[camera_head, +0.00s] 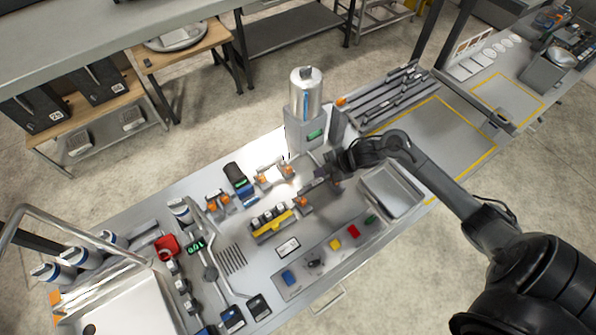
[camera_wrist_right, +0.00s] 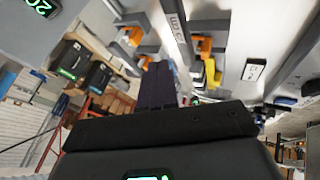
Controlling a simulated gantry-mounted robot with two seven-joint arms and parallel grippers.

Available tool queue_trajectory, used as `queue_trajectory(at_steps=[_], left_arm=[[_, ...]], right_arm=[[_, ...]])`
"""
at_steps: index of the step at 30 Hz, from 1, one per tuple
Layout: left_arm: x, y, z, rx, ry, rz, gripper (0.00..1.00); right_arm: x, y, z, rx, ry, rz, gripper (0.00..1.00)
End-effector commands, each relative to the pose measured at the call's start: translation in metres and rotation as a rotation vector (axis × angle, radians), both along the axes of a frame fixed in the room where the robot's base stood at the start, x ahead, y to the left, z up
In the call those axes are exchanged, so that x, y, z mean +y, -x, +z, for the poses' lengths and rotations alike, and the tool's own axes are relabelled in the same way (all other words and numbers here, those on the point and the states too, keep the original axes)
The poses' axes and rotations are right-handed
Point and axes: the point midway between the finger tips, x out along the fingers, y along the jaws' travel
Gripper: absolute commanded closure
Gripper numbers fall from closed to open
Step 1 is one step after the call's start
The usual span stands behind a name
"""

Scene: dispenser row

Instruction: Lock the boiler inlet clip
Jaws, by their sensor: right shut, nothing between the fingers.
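The boiler (camera_head: 305,98) looks like a silver cylinder on a grey base with a green display, standing at the back edge of the bench. Orange and white clip-like parts (camera_head: 275,175) lie just in front of it. Another orange part (camera_head: 302,203) is close to my right gripper (camera_head: 309,189). I cannot tell which is the boiler inlet clip. In the right wrist view, orange parts (camera_wrist_right: 204,46) show beyond the fingertips on grey mounts. My right gripper's dark fingers (camera_wrist_right: 155,82) are shut and empty; contact with any part is unclear. My left gripper is not in view.
A yellow holder with dark-topped items (camera_head: 271,227) stands left of the right gripper. A strip with coloured pieces (camera_head: 330,250) lies along the front. A metal sink (camera_head: 125,305) is at far left.

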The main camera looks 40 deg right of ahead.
Motion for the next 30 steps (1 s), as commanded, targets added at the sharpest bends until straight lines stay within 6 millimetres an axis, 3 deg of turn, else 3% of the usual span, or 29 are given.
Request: queue_trajectory(at_steps=[17, 30], left_arm=[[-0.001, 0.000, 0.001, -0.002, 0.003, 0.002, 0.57], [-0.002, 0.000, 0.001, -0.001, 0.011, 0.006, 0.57]], right_arm=[[0.006, -0.007, -0.009, -0.002, -0.006, -0.001, 1.00], [0.030, -0.047, -0.070, -0.001, -0.007, -0.002, 1.00]])
